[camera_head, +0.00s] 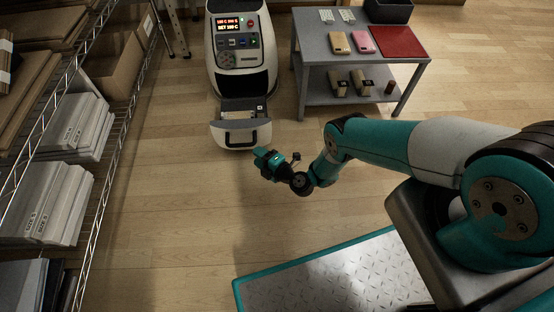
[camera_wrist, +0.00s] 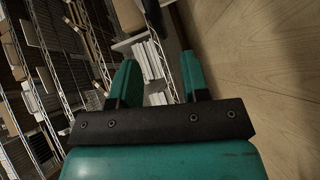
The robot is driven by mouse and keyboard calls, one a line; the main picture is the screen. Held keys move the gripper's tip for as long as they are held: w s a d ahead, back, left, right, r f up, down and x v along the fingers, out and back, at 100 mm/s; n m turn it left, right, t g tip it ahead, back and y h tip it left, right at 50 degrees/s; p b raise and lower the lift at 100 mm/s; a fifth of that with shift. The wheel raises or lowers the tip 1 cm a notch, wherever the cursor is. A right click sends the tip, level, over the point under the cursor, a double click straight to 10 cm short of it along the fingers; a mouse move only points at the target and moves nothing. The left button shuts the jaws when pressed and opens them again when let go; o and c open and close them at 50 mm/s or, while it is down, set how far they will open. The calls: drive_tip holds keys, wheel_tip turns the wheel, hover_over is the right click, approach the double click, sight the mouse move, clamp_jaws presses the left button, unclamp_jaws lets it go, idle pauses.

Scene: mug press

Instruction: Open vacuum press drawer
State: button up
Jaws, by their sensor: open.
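The vacuum press (camera_head: 240,50) is a white and grey machine with a small lit display, standing on the floor at the top of the head view. Its drawer (camera_head: 241,133) is at the low front, with a dark handle (camera_head: 242,138) on a pale front panel; the drawer sticks out and its top shows. My gripper (camera_head: 259,155) is in front of the drawer, a little right of and below the handle, apart from it. In the wrist view my gripper's two teal fingers (camera_wrist: 158,85) are spread with nothing between them. The press is not clearly seen there.
A grey two-tier table (camera_head: 350,62) with phone cases, a red mat (camera_head: 397,41) and a dark bin (camera_head: 388,10) stands right of the press. A wire shelf (camera_head: 100,160) with boxes runs along the left. The wooden floor between is clear.

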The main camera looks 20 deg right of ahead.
drive_tip(key=p+v, duration=0.4)
drive_tip(key=v, duration=0.4)
drive_tip(key=shift+w+d, duration=0.1)
